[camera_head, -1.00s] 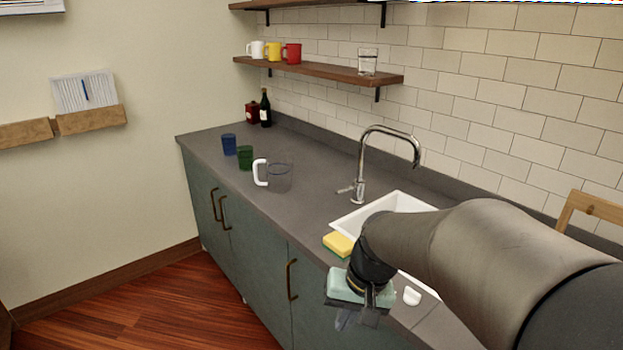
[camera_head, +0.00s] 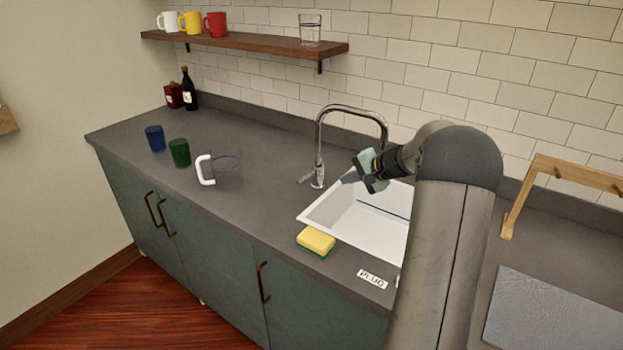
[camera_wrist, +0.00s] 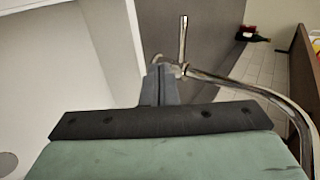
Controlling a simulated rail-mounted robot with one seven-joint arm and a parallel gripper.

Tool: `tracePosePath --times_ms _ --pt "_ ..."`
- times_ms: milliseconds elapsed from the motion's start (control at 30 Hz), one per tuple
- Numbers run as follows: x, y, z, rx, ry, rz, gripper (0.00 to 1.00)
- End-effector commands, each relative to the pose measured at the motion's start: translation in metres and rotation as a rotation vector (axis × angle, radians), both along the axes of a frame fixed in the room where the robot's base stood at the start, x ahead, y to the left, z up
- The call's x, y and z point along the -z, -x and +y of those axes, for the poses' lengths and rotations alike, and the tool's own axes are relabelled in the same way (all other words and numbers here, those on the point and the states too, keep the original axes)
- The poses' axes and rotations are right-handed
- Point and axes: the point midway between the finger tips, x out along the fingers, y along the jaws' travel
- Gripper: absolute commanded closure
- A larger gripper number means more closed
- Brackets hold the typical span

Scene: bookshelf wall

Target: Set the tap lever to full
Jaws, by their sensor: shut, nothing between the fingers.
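The chrome tap (camera_head: 320,140) stands behind the white sink (camera_head: 318,208), its spout arching to the right. Its lever (camera_head: 306,177) sticks out from the base to the left, low and slightly downward. In the wrist view the lever (camera_wrist: 183,45) points up the picture and the spout (camera_wrist: 280,103) curves down the right side. My gripper (camera_head: 349,178) is over the sink, just right of the tap base, with its fingers pointing toward it. In the wrist view the closed, empty fingers (camera_wrist: 160,75) end close to the tap base; I cannot tell whether they touch it.
A yellow-green sponge (camera_head: 316,241) and a PLUG label (camera_head: 372,279) lie at the counter's front. A clear jug (camera_head: 226,167), green cup (camera_head: 179,153) and blue cup (camera_head: 155,139) stand left. A wooden rack (camera_head: 560,180) is at right. Counter around the lever is clear.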

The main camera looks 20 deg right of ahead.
Motion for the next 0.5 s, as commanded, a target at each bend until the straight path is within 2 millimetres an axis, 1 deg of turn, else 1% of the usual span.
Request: tracePosePath --times_ms 167,267,367,500 --pt "0.001 -0.002 0.002 -0.002 0.000 0.001 1.00" --pt "0.005 -0.007 0.005 -0.002 -0.001 0.002 1.00" --pt "0.015 -0.018 0.012 -0.005 0.000 0.004 1.00" --pt "0.032 -0.039 0.025 -0.005 -0.003 0.004 1.00"
